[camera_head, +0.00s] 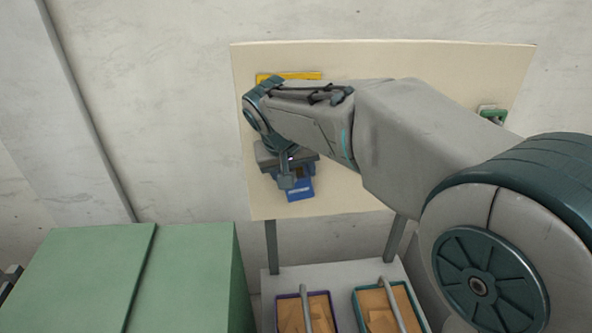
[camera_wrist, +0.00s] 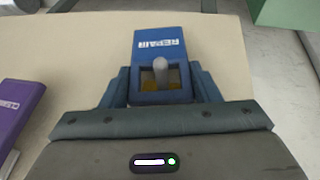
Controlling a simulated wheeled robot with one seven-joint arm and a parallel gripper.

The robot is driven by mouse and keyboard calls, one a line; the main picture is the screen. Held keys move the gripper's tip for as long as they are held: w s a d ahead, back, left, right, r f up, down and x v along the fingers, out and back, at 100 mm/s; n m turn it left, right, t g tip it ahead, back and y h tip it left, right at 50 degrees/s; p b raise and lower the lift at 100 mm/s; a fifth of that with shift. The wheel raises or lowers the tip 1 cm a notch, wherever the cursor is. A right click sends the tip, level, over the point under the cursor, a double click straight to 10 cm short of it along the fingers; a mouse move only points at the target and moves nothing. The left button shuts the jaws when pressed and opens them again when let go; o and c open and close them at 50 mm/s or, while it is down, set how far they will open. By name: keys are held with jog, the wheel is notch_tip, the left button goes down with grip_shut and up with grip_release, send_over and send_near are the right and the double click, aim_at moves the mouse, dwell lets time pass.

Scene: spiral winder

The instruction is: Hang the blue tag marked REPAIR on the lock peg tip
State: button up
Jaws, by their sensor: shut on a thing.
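The blue tag marked REPAIR (camera_wrist: 147,45) is between the two fingers of my gripper (camera_wrist: 161,92), which is shut on it. In the head view the tag (camera_head: 300,192) hangs below my wrist, in front of the cream board (camera_head: 340,195). A grey round-tipped peg (camera_wrist: 160,72) shows at the tag's opening in the wrist view. Its tip overlaps the tag's face above the opening, so it appears to stick through. Something yellow shows inside the opening behind it. How deep the peg goes cannot be told.
A purple tag (camera_wrist: 17,108) is at the left in the wrist view. A yellow strip (camera_head: 300,76) and a green item (camera_head: 493,113) are on the board. Below stand a purple-rimmed bin (camera_head: 280,313) and a green-rimmed bin (camera_head: 358,308). A green cabinet (camera_head: 190,270) is lower left.

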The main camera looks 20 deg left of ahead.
jog(key=o, duration=1.1)
jog(key=shift+c, duration=0.2)
jog(key=shift+s+r, duration=0.15)
jog(key=shift+r, duration=0.2)
jog(key=v, duration=0.2)
jog(key=shift+s+r+b, duration=0.2)
jog(key=shift+b, duration=0.15)
jog(key=s+b, duration=0.3)
jog(key=s, duration=0.9)
jog(key=w+d+f+m, duration=0.1)
jog(key=w+d, duration=0.1)
jog(key=d, duration=0.4)
jog(key=w+d+f, duration=0.2)
jog(key=w+d, duration=0.1)
jog(key=d, duration=0.4)
jog(key=s+d+f+m, duration=0.1)
jog(key=s+d+f, duration=0.1)
jog(key=d, duration=0.6)
jog(key=s+d+f+m+g, duration=0.1)
jog(key=d+f, duration=0.3)
jog(key=d, duration=0.4)
jog(key=s+d+f+m, duration=0.3)
jog(key=s+d, duration=0.1)
jog(key=d, duration=0.4)
jog(key=shift+f+g, duration=0.25)
jog(key=shift+g, duration=0.15)
